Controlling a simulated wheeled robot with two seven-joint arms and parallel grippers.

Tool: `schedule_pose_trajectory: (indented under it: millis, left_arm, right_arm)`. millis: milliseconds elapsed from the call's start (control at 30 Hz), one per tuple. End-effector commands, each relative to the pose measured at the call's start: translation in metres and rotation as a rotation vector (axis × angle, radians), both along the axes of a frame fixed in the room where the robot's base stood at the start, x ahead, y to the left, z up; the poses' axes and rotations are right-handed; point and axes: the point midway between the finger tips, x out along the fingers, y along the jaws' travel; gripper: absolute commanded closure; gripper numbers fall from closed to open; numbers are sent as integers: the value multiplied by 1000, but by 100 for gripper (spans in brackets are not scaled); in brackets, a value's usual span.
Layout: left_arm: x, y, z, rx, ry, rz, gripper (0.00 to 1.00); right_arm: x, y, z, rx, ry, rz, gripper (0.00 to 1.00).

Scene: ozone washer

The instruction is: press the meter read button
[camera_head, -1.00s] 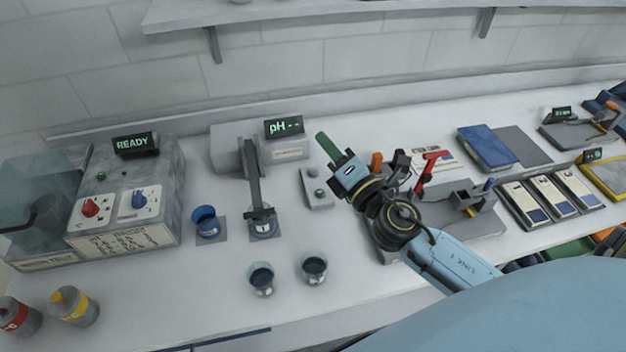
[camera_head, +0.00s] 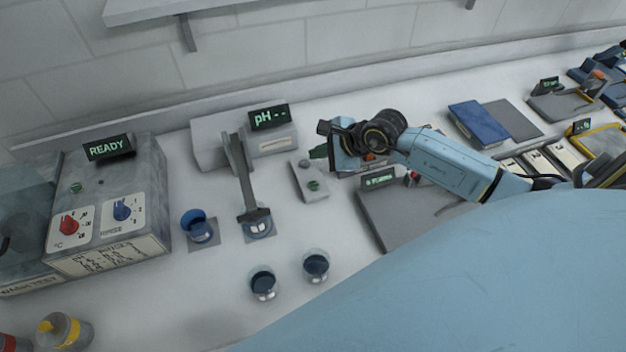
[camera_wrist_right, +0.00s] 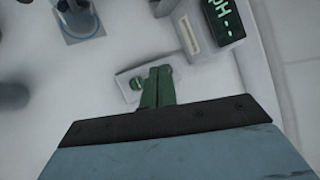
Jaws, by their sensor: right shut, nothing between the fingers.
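The pH meter (camera_head: 272,140) is a grey box with a lit display reading "pH --" (camera_head: 270,117). In front of it on the bench lies a small light-grey button box (camera_head: 304,170) with a round green button (camera_head: 314,185) and a second, greyish button. My right gripper (camera_head: 319,152) is shut and empty, its green fingertips beside the box's right edge. In the right wrist view the shut fingers (camera_wrist_right: 158,86) overlap the box (camera_wrist_right: 124,76), just beside the green button (camera_wrist_right: 135,84). I cannot tell whether they touch it. My left gripper is not in view.
A probe arm reaches from the meter over a beaker (camera_head: 257,226). A blue cup (camera_head: 196,226) stands to its left, and two beakers stand nearer the front. The READY washer unit (camera_head: 112,205) is at left. A grey plate (camera_head: 400,220) lies right of the button box.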

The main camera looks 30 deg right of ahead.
Motion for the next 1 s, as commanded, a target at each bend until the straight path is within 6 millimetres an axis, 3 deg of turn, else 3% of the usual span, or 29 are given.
schedule_pose_trajectory:
  millis: [267, 733, 1000]
  left_arm:
    - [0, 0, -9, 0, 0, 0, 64]
    - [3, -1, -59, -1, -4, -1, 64]
    - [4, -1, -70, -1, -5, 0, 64]
  right_arm:
    - [0, 1, -12, 5, 0, -1, 100]
    - [0, 1, -75, 5, -1, -1, 100]
    - [0, 1, -89, 4, -1, -1, 100]
